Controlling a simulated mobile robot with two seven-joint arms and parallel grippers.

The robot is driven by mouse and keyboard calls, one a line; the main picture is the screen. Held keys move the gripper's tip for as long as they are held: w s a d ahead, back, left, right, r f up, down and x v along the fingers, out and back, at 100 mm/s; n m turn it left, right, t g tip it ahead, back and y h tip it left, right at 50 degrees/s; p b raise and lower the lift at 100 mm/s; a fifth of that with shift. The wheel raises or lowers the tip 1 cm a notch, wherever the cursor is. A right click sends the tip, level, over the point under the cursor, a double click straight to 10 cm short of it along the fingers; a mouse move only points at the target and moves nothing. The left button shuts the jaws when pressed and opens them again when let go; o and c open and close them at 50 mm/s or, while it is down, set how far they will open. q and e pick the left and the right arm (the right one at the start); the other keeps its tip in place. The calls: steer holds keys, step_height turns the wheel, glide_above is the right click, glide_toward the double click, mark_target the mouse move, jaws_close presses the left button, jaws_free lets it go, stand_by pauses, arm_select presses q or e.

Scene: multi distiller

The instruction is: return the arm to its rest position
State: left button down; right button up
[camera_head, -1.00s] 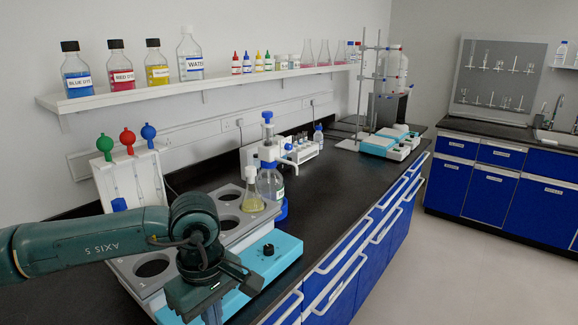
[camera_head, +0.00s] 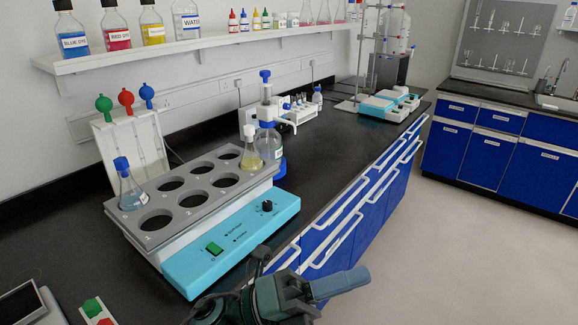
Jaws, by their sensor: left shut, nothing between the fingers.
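My left gripper (camera_head: 350,281) is at the bottom of the head view, right of centre. Its blue-grey fingers are shut with nothing between them and point to the right. It is in front of the bench's blue drawers, apart from the heating bath (camera_head: 235,240) with its cyan front. The dark green wrist (camera_head: 272,300) is behind the fingers, and the rest of the arm runs out of the bottom edge. My right gripper is not in view.
A blue-stoppered flask (camera_head: 132,190) and a flask with yellowish liquid (camera_head: 250,158) stand in the bath's holes. A dispenser bottle (camera_head: 268,140) is beside the bath. A device with green and red buttons (camera_head: 95,309) is at bottom left. Floor (camera_head: 440,250) at right is clear.

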arm_select(q)
steer(key=w+a+f+n+t+y, duration=0.3)
steer(key=a+f+n+t+y, duration=0.35)
steer(key=n, duration=0.65)
steer(key=w+a+f+n+t+y, duration=0.3)
steer(key=a+f+n+t+y, duration=0.4)
steer(key=n, duration=0.7)
steer(key=s+a+f+n+g+y, duration=0.2)
steer(key=s+a+f+n, duration=0.2)
steer(key=f, duration=0.4)
steer(key=s+a+f+n+g+y, duration=0.2)
steer(key=s+a+f+n+y, duration=0.1)
steer(key=f, duration=0.6)
steer(key=s+a+n, duration=0.1)
steer(key=s+n, duration=0.1)
steer(key=s, duration=0.1)
steer(key=shift+s+f+y, duration=0.15)
steer(key=shift+s+y, duration=0.1)
steer(key=shift+y, duration=0.1)
steer(key=shift+a+g, duration=0.1)
steer(key=shift+g, duration=0.15)
